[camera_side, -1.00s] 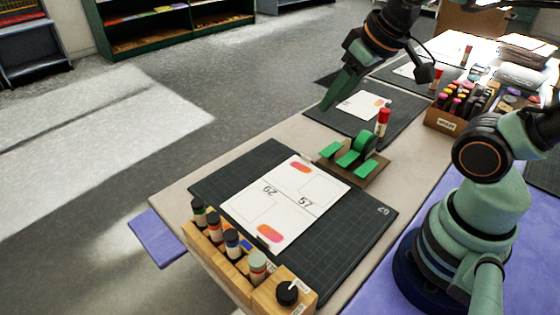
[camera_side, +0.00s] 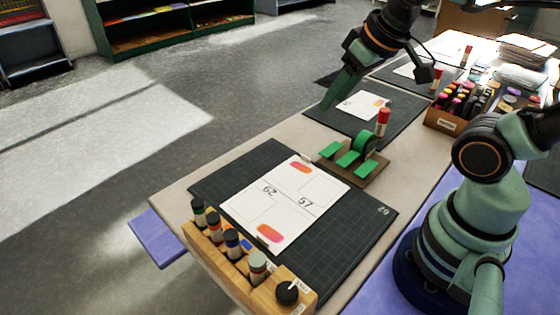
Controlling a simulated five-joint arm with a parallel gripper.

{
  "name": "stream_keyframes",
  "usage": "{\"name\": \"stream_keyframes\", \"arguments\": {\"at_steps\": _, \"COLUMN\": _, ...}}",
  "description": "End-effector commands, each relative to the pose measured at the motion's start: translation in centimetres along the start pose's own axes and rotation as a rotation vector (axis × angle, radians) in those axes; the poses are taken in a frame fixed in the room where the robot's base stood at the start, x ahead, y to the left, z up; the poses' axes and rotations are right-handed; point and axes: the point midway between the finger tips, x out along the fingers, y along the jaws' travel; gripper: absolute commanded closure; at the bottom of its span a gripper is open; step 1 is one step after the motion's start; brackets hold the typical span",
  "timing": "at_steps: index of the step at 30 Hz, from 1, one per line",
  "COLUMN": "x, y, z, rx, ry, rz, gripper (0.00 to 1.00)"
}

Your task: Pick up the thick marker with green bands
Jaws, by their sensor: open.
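A wooden rack (camera_side: 245,292) at the near left corner of the table holds several thick upright markers. The leftmost marker (camera_side: 199,212) has a dark cap and a green band. Another marker (camera_side: 258,266) has a pale grey-green cap. Their lower parts are hidden in the rack, so I cannot see all their bands. My gripper (camera_side: 333,98) is open, high over the far part of the table, pointing down toward the left. It is well away from the rack and touches none of the markers.
A dark mat with a white sheet (camera_side: 285,205) lies beside the rack. Beyond it is a wooden stand with green pieces (camera_side: 351,158) and a red-capped marker (camera_side: 382,122). A box of markers (camera_side: 445,122) stands at the right. The table's left edge is open.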

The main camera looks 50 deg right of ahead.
Motion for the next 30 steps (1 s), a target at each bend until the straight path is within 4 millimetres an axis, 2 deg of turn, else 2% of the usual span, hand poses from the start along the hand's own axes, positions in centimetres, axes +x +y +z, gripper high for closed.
{"name": "stream_keyframes", "arguments": {"at_steps": 3, "x": 0.0, "y": 0.0, "z": 0.0, "rx": 0.0, "ry": 0.0, "rz": 0.0, "gripper": 0.5}}
{"name": "stream_keyframes", "arguments": {"at_steps": 4, "x": 0.0, "y": 0.0, "z": 0.0, "rx": 0.0, "ry": 0.0, "rz": 0.0, "gripper": 0.53}}
{"name": "stream_keyframes", "arguments": {"at_steps": 11, "x": 0.0, "y": 0.0, "z": 0.0, "rx": 0.001, "ry": 0.0, "rz": 0.0, "gripper": 0.53}}
{"name": "stream_keyframes", "arguments": {"at_steps": 16, "x": 0.1, "y": -1.0, "z": -1.0, "rx": 0.066, "ry": -0.03, "rz": -0.015, "gripper": 0.53}}
{"name": "stream_keyframes", "arguments": {"at_steps": 23, "x": 1.3, "y": -5.6, "z": -4.5, "rx": 0.347, "ry": -0.158, "rz": -0.031, "gripper": 0.53}}
{"name": "stream_keyframes", "arguments": {"at_steps": 30, "x": 4.2, "y": -12.2, "z": -7.2, "rx": 0.671, "ry": -0.298, "rz": 0.03, "gripper": 0.53}}
